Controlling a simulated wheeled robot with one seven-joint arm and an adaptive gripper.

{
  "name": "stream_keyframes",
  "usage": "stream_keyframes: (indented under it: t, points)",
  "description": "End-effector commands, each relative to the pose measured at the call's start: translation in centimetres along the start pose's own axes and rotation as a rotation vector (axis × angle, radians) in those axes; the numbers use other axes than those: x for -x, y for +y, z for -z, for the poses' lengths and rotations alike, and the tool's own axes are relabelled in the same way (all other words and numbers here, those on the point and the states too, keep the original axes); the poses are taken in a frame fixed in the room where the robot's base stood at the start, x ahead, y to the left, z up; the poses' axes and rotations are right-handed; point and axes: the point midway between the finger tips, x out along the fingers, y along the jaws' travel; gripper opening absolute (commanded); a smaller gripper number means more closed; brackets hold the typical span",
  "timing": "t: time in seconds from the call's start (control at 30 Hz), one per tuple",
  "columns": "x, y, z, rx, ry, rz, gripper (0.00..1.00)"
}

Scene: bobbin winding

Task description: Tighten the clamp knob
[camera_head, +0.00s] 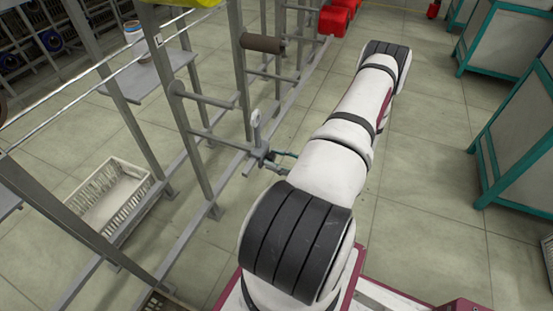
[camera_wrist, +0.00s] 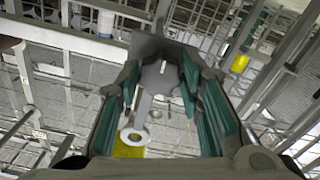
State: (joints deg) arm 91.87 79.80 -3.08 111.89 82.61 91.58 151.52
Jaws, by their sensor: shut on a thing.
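The clamp knob (camera_wrist: 160,77) is a grey, lobed disc in the middle of the wrist view. My gripper (camera_wrist: 161,92) has its teal finger pads on either side of the knob and is shut on it. A grey arm with a pale ring at its end (camera_wrist: 134,135) shows between the fingers in the wrist view. In the head view my gripper (camera_head: 279,160) is at the rack's lower side bar, and a pale ring-topped piece (camera_head: 257,117) stands upright beside it. The knob itself cannot be made out in the head view.
The grey metal rack (camera_head: 192,150) runs along my left, with a brown roll (camera_head: 263,44) on an upper bar. A white basket (camera_head: 110,197) sits low at the left. Red containers (camera_head: 333,20) stand at the back. Teal-framed bins (camera_head: 515,130) line the right, with clear floor between.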

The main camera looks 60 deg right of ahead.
Motion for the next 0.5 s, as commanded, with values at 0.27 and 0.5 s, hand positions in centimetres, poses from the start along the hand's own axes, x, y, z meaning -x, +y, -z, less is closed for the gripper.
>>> stream_keyframes:
  t: [0.27, 0.5]
  points:
    - [0.12, -0.09, -0.18, -0.071, -0.006, 0.001, 0.06]
    - [0.12, -0.1, -0.19, -0.082, -0.006, 0.001, 0.06]
